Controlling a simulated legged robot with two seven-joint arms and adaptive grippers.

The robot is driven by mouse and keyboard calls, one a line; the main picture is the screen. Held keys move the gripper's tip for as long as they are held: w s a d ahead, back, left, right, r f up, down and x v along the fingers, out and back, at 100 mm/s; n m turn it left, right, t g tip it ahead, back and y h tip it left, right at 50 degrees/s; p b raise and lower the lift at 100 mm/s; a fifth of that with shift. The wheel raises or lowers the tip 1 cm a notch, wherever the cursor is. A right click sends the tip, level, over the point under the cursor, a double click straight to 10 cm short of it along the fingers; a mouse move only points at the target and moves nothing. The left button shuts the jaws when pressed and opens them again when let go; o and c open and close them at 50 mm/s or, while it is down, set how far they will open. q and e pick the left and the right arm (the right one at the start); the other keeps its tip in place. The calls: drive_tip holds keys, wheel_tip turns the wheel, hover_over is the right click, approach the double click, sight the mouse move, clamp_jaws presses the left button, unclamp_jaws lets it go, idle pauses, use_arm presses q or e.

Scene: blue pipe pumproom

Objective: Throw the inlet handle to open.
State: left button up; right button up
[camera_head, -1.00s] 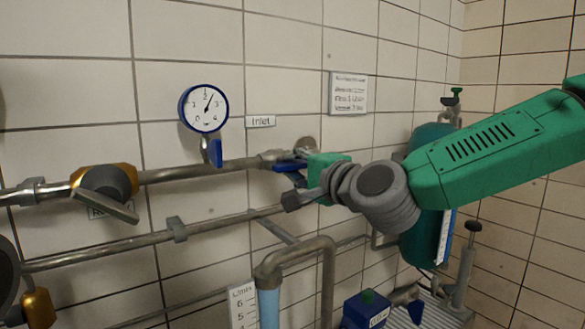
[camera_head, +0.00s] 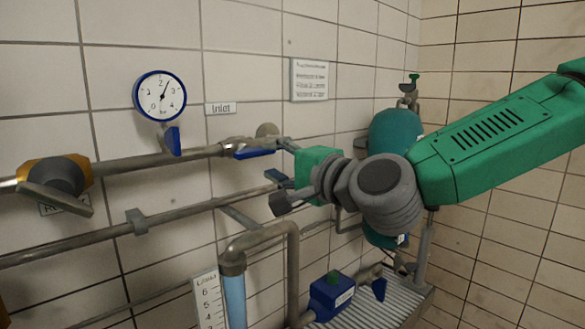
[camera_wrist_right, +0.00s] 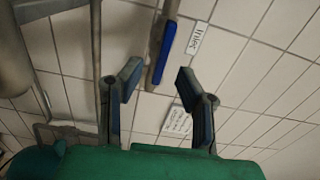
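The inlet handle (camera_head: 252,153) is a blue lever on the upper grey pipe, below the "Inlet" label (camera_head: 221,108). It lies roughly along the pipe. My right gripper (camera_head: 277,162) is just right of the handle, with a visible gap in the head view. In the right wrist view, the right gripper (camera_wrist_right: 158,85) has its two blue-grey fingers spread wide. The blue handle (camera_wrist_right: 165,48) shows beyond and between the fingertips, and nothing is held. My left gripper does not show in either view.
A round pressure gauge (camera_head: 160,95) is left of the handle. An orange-bodied valve (camera_head: 57,180) sits on the pipe at far left. A bent pipe (camera_head: 263,238), a blue box (camera_head: 331,296) and a teal tank (camera_head: 397,140) are below and right. The lower pipe (camera_head: 170,222) runs beneath.

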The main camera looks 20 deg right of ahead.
drive_tip(key=v, duration=0.5)
drive_tip(key=shift+s+d+f, duration=0.1)
drive_tip(key=shift+s+d, duration=0.1)
drive_tip(key=shift+s, duration=0.15)
